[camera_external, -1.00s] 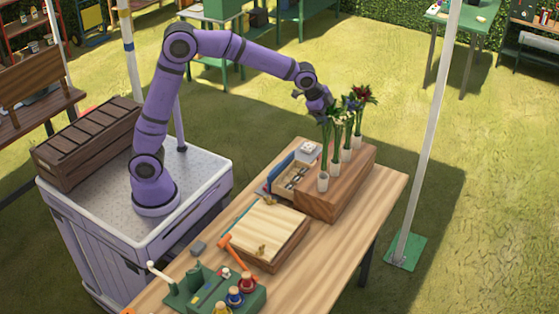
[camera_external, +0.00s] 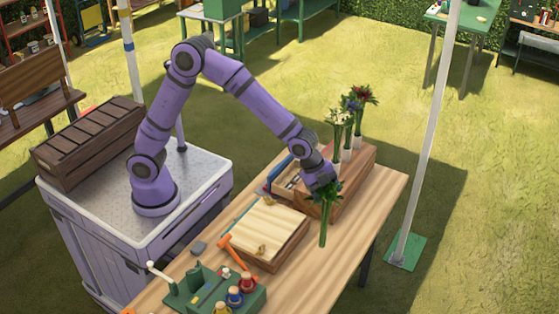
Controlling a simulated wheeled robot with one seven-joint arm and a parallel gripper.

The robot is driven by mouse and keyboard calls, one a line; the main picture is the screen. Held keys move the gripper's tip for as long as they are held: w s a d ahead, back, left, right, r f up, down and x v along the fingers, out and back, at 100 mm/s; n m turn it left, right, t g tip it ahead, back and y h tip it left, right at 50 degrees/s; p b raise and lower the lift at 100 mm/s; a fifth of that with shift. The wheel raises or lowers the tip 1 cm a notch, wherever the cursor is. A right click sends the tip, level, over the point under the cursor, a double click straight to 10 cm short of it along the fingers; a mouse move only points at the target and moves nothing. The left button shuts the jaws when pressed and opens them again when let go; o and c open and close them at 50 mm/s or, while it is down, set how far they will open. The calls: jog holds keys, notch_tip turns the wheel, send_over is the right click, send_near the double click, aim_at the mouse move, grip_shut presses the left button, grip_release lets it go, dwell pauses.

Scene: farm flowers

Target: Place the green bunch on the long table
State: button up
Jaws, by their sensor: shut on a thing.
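The green bunch (camera_external: 323,227) hangs upright with dark leaves at its top and pale green stems below. My gripper (camera_external: 322,192) is shut on it near the leaves, in front of the wooden flower block. The stem ends are low over the long table (camera_external: 352,232); whether they touch the wood cannot be told. My gripper and wrist hide part of the leaves and the front end of the block.
The table's right front is clear.

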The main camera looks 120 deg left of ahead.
jog(key=w+d+f+m+h, duration=0.1)
jog(key=d+f+m, duration=0.1)
jog(key=d, duration=0.7)
notch_tip(320, 180, down, 10)
jog(key=shift+w+f, duration=0.1)
jog(key=shift+f, duration=0.1)
jog(key=o, duration=1.2)
jog(key=v, duration=1.2)
jog(key=shift+a, duration=0.15)
jog(key=shift+r, duration=0.15)
